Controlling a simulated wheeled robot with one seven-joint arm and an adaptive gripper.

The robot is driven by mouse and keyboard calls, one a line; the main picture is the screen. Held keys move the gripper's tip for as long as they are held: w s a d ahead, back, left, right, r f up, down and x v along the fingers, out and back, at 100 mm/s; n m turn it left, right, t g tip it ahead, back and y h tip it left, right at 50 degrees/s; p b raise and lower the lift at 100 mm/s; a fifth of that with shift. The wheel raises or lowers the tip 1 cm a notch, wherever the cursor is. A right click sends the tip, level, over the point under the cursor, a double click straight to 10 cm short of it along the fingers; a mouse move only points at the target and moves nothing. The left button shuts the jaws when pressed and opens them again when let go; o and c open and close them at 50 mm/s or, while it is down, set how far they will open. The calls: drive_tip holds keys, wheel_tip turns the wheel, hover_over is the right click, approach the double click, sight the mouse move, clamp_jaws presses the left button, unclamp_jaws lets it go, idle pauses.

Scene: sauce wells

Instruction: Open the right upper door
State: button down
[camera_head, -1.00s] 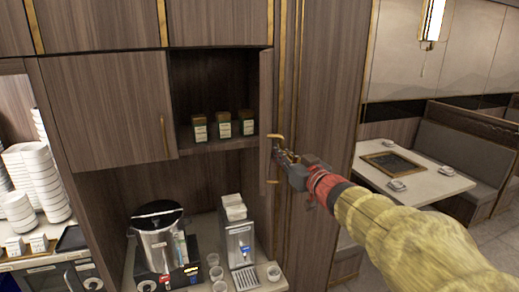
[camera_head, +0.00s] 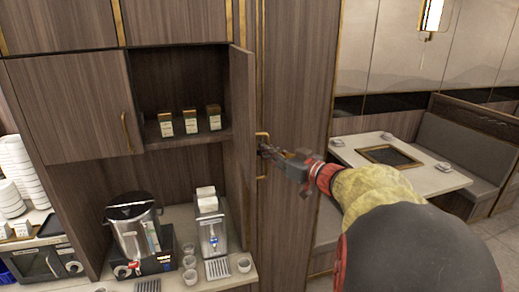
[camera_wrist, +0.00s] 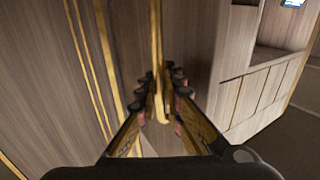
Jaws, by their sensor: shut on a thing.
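The right upper door (camera_head: 242,120) is a brown wood panel that stands swung out from its cabinet, seen nearly edge-on in the head view. The cabinet interior (camera_head: 180,85) behind it is exposed. A brass handle (camera_head: 262,138) is on the door's outer face. My gripper (camera_head: 268,152) is at this handle, reaching from the right. In the wrist view my gripper (camera_wrist: 161,100) has its fingers on both sides of the brass handle (camera_wrist: 158,60), shut on it. The fingertips hide part of the handle.
The left upper door (camera_head: 72,106) is closed. Below, a metal urn (camera_head: 135,230), a dispenser (camera_head: 211,225) and glasses stand on the counter. A dining table (camera_head: 400,166) with benches is at the right.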

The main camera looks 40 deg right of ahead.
idle(0.4)
drive_tip(key=c, duration=2)
unclamp_jaws()
drive_tip(key=shift+o, duration=0.2)
drive_tip(key=shift+s, duration=0.1)
drive_tip(key=s, duration=1.1)
drive_tip(key=shift+s+d, duration=0.3)
drive_tip(key=shift+s, duration=0.1)
